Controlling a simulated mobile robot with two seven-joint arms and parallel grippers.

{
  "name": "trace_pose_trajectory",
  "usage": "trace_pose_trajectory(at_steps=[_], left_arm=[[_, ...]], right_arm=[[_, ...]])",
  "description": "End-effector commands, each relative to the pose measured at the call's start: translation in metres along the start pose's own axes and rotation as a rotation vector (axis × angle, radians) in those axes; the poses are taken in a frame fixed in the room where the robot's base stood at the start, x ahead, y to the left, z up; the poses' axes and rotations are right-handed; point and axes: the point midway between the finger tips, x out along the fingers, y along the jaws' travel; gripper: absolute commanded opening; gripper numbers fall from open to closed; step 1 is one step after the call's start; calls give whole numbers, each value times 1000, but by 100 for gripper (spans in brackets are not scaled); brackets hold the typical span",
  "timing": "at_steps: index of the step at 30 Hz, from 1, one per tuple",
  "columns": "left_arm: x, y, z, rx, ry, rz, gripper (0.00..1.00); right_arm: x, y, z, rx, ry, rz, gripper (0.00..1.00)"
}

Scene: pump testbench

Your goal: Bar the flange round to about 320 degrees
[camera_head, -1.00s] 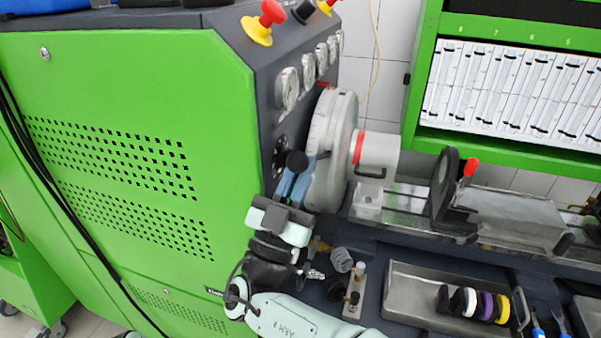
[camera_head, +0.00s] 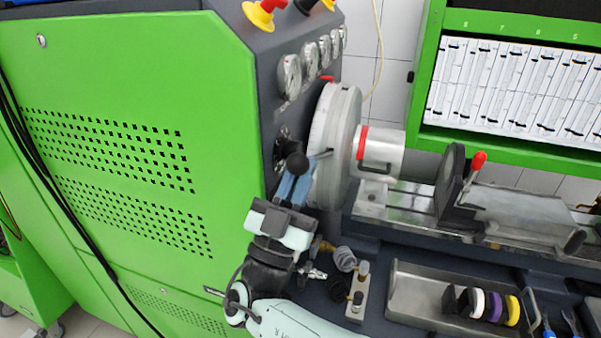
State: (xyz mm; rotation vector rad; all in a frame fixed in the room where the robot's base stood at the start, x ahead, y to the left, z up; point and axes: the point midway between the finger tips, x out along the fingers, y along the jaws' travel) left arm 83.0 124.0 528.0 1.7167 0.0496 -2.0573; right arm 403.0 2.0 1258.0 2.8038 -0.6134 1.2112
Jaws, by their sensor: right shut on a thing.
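The flange (camera_head: 341,120) is a large pale grey disc on the machine's right side, with a small red pointer (camera_head: 326,78) at its top rim. A white cylinder with a red ring (camera_head: 382,152) stands out from its right face. My right gripper (camera_head: 297,180) reaches up from below at the flange's left edge. Its blue fingers are shut on a bar with a black ball knob (camera_head: 297,161). A thin dark rod shows between the knob and the flange rim; the fingers hide most of the bar. My left gripper is not in view.
The green machine cabinet (camera_head: 120,230) stands close on the left, with several gauges (camera_head: 290,76) above the gripper. A grey tray (camera_head: 420,298) with coloured discs and a small fitting block (camera_head: 358,293) lie below right. A metal rail (camera_head: 405,205) runs right.

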Motion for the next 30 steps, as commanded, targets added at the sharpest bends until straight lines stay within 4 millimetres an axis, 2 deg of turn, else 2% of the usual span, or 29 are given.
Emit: trace_pose_trajectory(at_steps=[30], left_arm=[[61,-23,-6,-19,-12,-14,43]], right_arm=[[-32,5,17,12,85,-4,0]])
